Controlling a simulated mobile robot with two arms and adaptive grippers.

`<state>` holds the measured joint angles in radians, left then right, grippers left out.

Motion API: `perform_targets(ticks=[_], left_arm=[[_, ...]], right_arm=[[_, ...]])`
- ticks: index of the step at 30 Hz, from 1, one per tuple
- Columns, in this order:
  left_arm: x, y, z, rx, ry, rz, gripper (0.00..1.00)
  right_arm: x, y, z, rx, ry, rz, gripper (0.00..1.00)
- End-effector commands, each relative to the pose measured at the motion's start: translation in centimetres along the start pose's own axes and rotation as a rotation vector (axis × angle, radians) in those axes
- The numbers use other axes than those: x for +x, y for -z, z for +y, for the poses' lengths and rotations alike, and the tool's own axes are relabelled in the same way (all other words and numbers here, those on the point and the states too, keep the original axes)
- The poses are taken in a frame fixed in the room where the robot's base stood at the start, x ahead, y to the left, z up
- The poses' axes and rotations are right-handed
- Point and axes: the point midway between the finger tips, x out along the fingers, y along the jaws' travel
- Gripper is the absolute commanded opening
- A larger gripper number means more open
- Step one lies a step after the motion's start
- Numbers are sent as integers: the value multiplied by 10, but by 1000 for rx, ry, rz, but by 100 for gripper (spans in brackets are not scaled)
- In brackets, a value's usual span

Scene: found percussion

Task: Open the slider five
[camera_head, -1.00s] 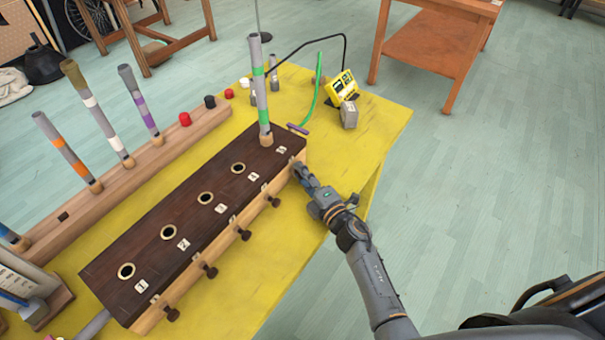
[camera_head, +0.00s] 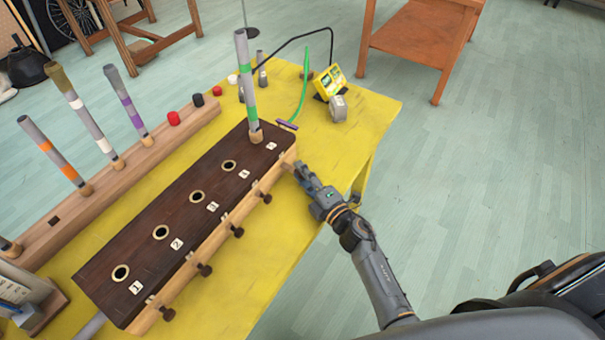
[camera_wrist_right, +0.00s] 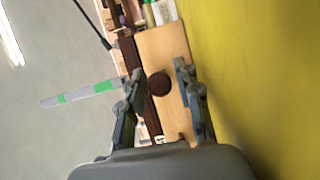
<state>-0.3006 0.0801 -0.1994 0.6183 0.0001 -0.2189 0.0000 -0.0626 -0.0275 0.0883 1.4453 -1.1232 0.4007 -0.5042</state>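The dark wooden box (camera_head: 190,230) has a row of numbered holes on top and dark round slider knobs along its pale front side. A tube with green bands (camera_head: 245,85) stands in the hole beside label 5 (camera_head: 271,146). My right gripper (camera_head: 293,166) is at that end of the front side and hides the knob there in the head view. In the right wrist view, a dark round knob (camera_wrist_right: 159,84) sits between the spread fingers of my right gripper (camera_wrist_right: 157,75), with gaps on both sides. My left gripper is not in view.
The box stands on a yellow table (camera_head: 345,150). A wooden rack (camera_head: 130,170) with several banded tubes lies behind it. Bare tabletop lies in front of the box.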

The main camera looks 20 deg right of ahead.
Motion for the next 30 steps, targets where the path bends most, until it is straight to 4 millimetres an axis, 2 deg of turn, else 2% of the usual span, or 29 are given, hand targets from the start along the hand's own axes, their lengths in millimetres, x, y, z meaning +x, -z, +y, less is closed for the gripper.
perform_targets(ticks=[5, 15, 18, 24, 30], left_arm=[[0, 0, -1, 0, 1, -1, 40], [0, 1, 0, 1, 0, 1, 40], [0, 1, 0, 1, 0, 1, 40], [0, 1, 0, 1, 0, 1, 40], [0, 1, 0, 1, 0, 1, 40]], right_arm=[[-16, 0, -1, 0, 2, 0, 33], [-87, 0, -2, 1, 4, 0, 33], [-103, 0, -1, 1, 3, 0, 33], [-119, 0, -1, 0, 2, 0, 33], [-120, 0, 0, 0, 0, 0, 33]])
